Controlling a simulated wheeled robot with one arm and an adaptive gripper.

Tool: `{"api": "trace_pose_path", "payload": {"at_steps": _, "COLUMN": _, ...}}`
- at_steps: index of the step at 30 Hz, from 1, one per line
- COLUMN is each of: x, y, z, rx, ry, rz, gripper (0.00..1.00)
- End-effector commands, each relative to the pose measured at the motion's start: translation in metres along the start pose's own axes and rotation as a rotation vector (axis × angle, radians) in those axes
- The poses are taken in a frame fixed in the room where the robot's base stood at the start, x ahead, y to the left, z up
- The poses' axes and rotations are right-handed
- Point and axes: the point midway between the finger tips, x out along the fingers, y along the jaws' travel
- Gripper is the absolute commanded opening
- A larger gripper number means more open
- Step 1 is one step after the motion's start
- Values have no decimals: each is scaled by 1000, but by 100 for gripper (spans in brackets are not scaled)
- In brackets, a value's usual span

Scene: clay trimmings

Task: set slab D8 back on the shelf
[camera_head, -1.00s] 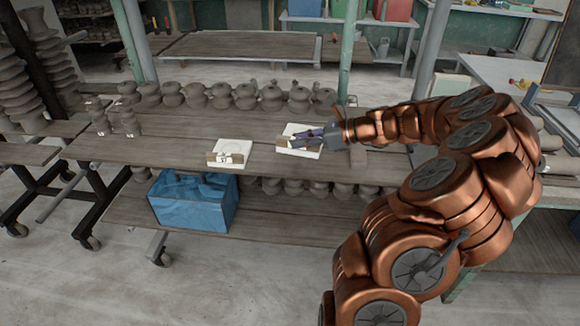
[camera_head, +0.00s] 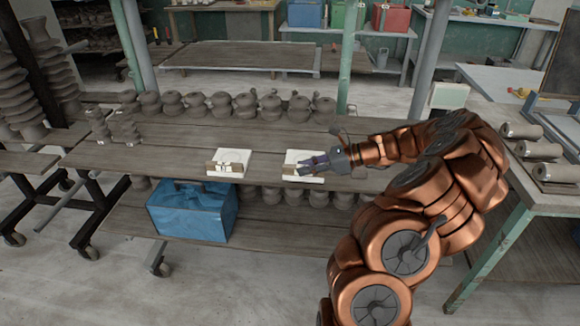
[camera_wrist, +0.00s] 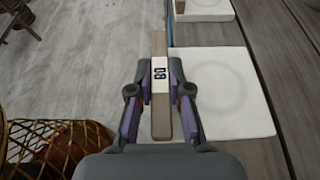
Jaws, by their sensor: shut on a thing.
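My gripper (camera_wrist: 160,80) is shut on a narrow brown slab (camera_wrist: 160,122) in the wrist view. The slab bears a white label (camera_wrist: 160,74) with dark characters that look like D8, though they are not sharp. In that view it lies along the front edge of the shelf, just left of a white square plate (camera_wrist: 228,92). I cannot tell whether it touches the shelf. In the head view my gripper (camera_head: 306,166) is at the right white plate (camera_head: 303,156) on the grey-brown shelf (camera_head: 350,195), hiding much of the held slab.
A second white plate (camera_head: 235,155) with a labelled brown piece (camera_head: 224,168) sits to the left. Several clay pots (camera_head: 245,105) line the shelf's back. A blue bin (camera_head: 193,209) stands on the lower board. A table with grey rollers (camera_head: 540,150) is at right.

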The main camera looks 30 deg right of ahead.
Motion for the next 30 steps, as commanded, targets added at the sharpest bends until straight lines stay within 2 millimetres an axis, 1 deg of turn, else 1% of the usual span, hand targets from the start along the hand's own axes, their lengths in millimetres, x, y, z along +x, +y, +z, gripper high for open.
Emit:
{"api": "trace_pose_path", "payload": {"at_steps": 1, "x": 9, "y": -5, "z": 3, "rx": 1, "ry": 1, "rz": 5, "gripper": 0}}
{"api": "trace_pose_path", "payload": {"at_steps": 6, "x": 31, "y": -26, "z": 10, "rx": -1, "ry": 2, "rz": 2, "gripper": 0}}
{"api": "trace_pose_path", "payload": {"at_steps": 9, "x": 41, "y": -36, "z": 12, "rx": 0, "ry": 1, "rz": 1, "gripper": 0}}
{"api": "trace_pose_path", "payload": {"at_steps": 12, "x": 48, "y": -40, "z": 13, "rx": 1, "ry": 1, "rz": 2, "gripper": 0}}
{"api": "trace_pose_path", "payload": {"at_steps": 17, "x": 51, "y": -43, "z": 11, "rx": 2, "ry": -1, "rz": 1, "gripper": 0}}
{"api": "trace_pose_path", "payload": {"at_steps": 25, "x": 61, "y": -42, "z": -14, "rx": 2, "ry": 1, "rz": -1, "gripper": 0}}
{"api": "trace_pose_path", "payload": {"at_steps": 27, "x": 63, "y": -42, "z": -18, "rx": 2, "ry": 1, "rz": -1, "gripper": 0}}
{"api": "trace_pose_path", "payload": {"at_steps": 30, "x": 63, "y": -42, "z": -19, "rx": 1, "ry": 1, "rz": -1, "gripper": 0}}
